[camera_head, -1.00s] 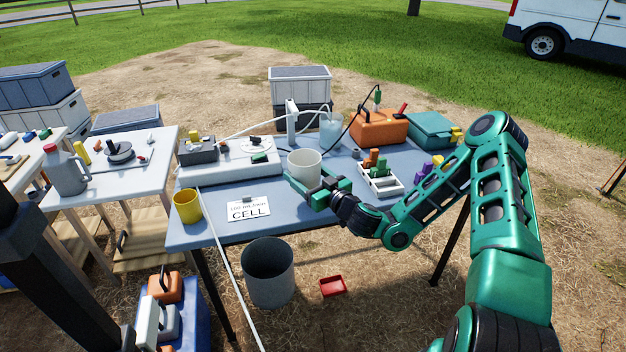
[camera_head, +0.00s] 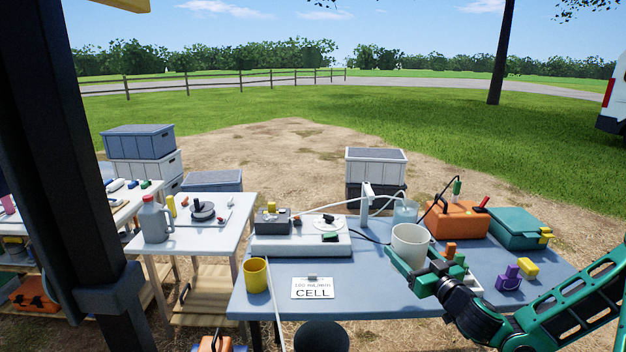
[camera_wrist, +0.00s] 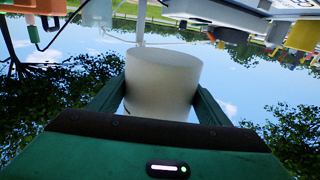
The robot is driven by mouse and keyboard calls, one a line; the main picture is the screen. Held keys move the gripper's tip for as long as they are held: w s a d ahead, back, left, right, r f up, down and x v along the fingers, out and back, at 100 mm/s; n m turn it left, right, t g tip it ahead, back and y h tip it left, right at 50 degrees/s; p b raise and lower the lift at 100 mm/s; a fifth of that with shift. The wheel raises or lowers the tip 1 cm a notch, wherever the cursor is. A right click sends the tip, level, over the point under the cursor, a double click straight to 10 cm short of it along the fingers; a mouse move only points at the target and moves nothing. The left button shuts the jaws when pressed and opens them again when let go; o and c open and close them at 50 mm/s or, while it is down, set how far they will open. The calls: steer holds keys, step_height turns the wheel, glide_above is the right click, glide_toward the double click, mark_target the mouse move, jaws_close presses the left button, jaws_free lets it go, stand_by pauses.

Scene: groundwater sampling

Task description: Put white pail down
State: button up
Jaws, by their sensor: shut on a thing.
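The white pail (camera_head: 410,243) is held between the green fingers of my gripper (camera_head: 412,264), over the right half of the blue table (camera_head: 372,290) in the head view. It looks about upright, with its open rim up. The fingers hide its lower part, so I cannot tell whether its base touches the table. In the wrist view, which is upside down, the white pail (camera_wrist: 163,82) sits between both fingers of my gripper (camera_wrist: 160,98).
A yellow cup (camera_head: 256,275) and a CELL card (camera_head: 313,288) are at the table's front left. An instrument board (camera_head: 300,244) lies behind them. An orange case (camera_head: 457,218), a teal case (camera_head: 516,230) and purple and yellow blocks stand at right. Bare tabletop lies around the card.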

mark_target(419, 252)
steer(key=shift+s+d, duration=0.15)
steer(key=shift+d, duration=0.6)
steer(key=shift+s+d, duration=0.15)
steer(key=shift+d, duration=0.6)
steer(key=w+a+f+y, duration=0.1)
steer(key=a+f, duration=0.1)
steer(key=a, duration=1.4)
steer(key=shift+w+a+n+g, duration=0.15)
steer(key=shift+a+n+g, duration=0.2)
steer(key=shift+n+g, duration=0.05)
steer(key=shift+d, duration=0.1)
steer(key=w+d+f, duration=0.1)
steer(key=d+f, duration=0.1)
steer(key=d, duration=0.1)
steer(key=w+d+f, duration=0.2)
steer(key=d, duration=0.1)
steer(key=w+d+f, duration=0.2)
steer(key=d, duration=0.1)
steer(key=shift+w+d+f, duration=0.25)
steer(key=shift+d+f, duration=0.1)
steer(key=shift+f, duration=0.05)
steer(key=shift+d+f, duration=0.1)
steer(key=shift+f, duration=1.8)
steer(key=shift+f, duration=0.1)
